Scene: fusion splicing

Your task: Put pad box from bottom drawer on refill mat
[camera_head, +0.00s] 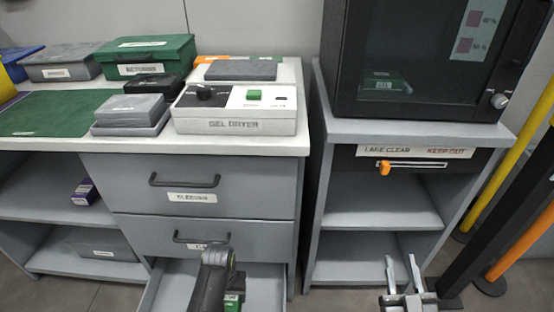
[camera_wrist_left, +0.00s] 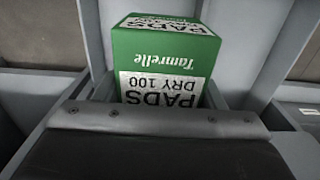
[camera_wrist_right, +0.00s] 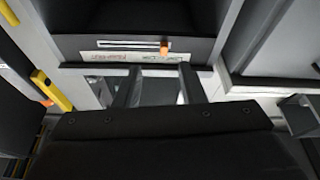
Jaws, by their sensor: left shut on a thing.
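The pad box is a green and white box lettered "PADS DRY 100". It fills the middle of the left wrist view (camera_wrist_left: 168,60), and a small part shows in the head view (camera_head: 234,301). My left gripper (camera_head: 228,292) is low at the open bottom drawer (camera_head: 265,285) and shut on the box; its fingertips are mostly hidden. The box still appears within the drawer walls. A green mat (camera_head: 45,115), perhaps the refill mat, lies on the counter at the left. My right gripper (camera_head: 403,272) is open and empty before the right-hand stand; its fingers also show in the right wrist view (camera_wrist_right: 160,88).
The gel dryer (camera_head: 238,112), grey boxes (camera_head: 130,108) and a green case (camera_head: 148,56) stand on the counter (camera_head: 270,146). Two closed drawers (camera_head: 200,176) sit above the open one.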

